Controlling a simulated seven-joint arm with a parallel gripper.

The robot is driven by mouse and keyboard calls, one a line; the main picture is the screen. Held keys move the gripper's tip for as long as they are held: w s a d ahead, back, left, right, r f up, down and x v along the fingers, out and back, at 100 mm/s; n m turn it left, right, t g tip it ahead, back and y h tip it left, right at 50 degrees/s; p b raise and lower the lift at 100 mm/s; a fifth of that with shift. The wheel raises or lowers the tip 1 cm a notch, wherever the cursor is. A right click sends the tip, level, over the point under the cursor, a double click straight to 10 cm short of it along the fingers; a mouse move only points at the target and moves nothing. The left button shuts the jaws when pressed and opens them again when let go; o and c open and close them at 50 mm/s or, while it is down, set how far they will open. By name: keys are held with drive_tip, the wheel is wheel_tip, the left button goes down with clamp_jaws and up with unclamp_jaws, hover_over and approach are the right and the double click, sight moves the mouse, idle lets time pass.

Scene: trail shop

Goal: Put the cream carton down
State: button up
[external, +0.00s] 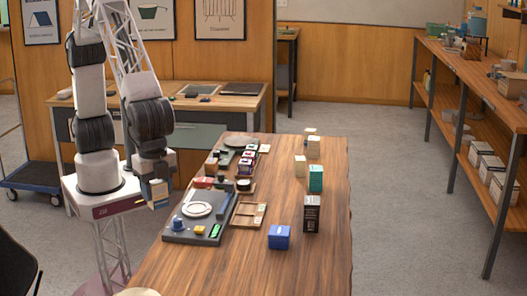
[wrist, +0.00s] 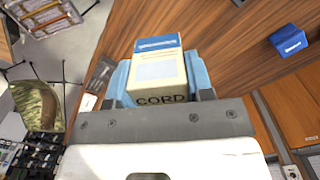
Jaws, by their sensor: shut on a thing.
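My gripper (external: 156,193) is shut on the cream carton (wrist: 158,76). The carton has a blue band at its far end and the word CORD on its near face. In the wrist view, the two light-blue fingers press its left and right sides. In the external view, the gripper points down near the left edge of the wooden table (external: 260,268), left of the dark grey tray (external: 178,236). There the carton is small and partly hidden by the gripper. Whether it touches anything below I cannot tell.
A blue box (external: 279,237), a black carton (external: 312,214), a teal carton (external: 316,178) and several cream cartons (external: 300,166) stand along the table's right side. A wooden tray (external: 248,214) lies beside the grey one. The table's front middle is bare.

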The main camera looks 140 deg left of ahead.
drive_tip(key=f, duration=0.3)
drive_tip(key=d+f, duration=0.1)
drive_tip(key=f, duration=0.3)
drive_tip(key=d+f, duration=0.1)
drive_tip(key=f, duration=0.3)
drive_tip(key=shift+w+d, duration=0.15)
drive_tip(key=shift+w, duration=0.05)
drive_tip(key=w, duration=0.5)
drive_tip(key=w+d+f, duration=0.1)
drive_tip(key=w, duration=1)
drive_tip(key=shift+d+f, duration=0.3)
drive_tip(key=shift+d, duration=0.1)
drive_tip(key=shift+f, duration=1.75)
drive_tip(key=shift+f, duration=0.1)
